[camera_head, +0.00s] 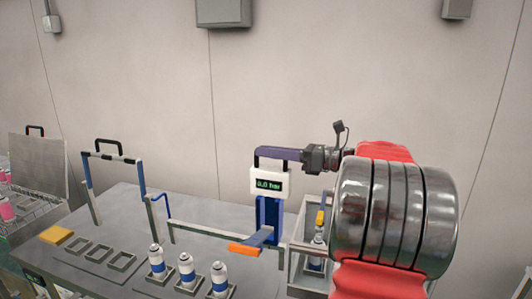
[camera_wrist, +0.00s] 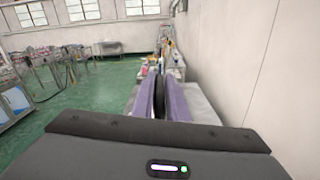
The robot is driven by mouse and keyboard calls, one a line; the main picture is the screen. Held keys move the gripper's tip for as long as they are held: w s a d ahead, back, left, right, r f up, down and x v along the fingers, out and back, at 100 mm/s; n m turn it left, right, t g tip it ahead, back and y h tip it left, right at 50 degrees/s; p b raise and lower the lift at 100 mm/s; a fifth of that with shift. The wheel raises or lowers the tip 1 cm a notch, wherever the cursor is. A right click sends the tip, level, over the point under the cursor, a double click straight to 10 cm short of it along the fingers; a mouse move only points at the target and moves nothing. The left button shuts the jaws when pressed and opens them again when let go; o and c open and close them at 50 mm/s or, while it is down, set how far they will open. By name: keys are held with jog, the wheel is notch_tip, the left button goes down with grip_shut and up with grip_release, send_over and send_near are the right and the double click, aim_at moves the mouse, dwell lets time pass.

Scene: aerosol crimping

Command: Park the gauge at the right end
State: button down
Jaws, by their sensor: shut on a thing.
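The gauge (camera_head: 268,183) is a white box with a green "0.0 bar" display and a black handle on top. It sits on a blue upright at the right part of a low pale rail (camera_head: 205,236), beside a clear-walled box. My gripper (camera_head: 278,154), with purple fingers, is shut on the gauge's black handle. In the wrist view the black handle (camera_wrist: 160,100) shows between the two purple fingers (camera_wrist: 160,103). An orange-tipped lever (camera_head: 244,249) sticks out at the front of the upright.
The clear-walled box (camera_head: 293,263) holds a can with a yellow-orange top (camera_head: 320,218). Three blue-and-white cans (camera_head: 186,268) stand in square holders at the front. Empty holders (camera_head: 98,252), a yellow block (camera_head: 56,235) and a black-handled frame (camera_head: 112,157) are to the left. Wall behind.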

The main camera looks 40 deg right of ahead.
jog(key=shift+s+f, duration=0.1)
jog(key=shift+s, duration=0.15)
jog(key=c, duration=2.2)
grip_release()
jog(key=shift+d, duration=0.1)
jog(key=shift+o, duration=0.8)
jog(key=shift+s, duration=0.2)
jog(key=shift+o, duration=1.1)
jog(key=shift+w, duration=0.1)
jog(key=v, duration=1.3)
jog(key=shift+s+d, duration=0.25)
jog(key=shift+s, duration=0.05)
jog(key=shift+s, duration=0.1)
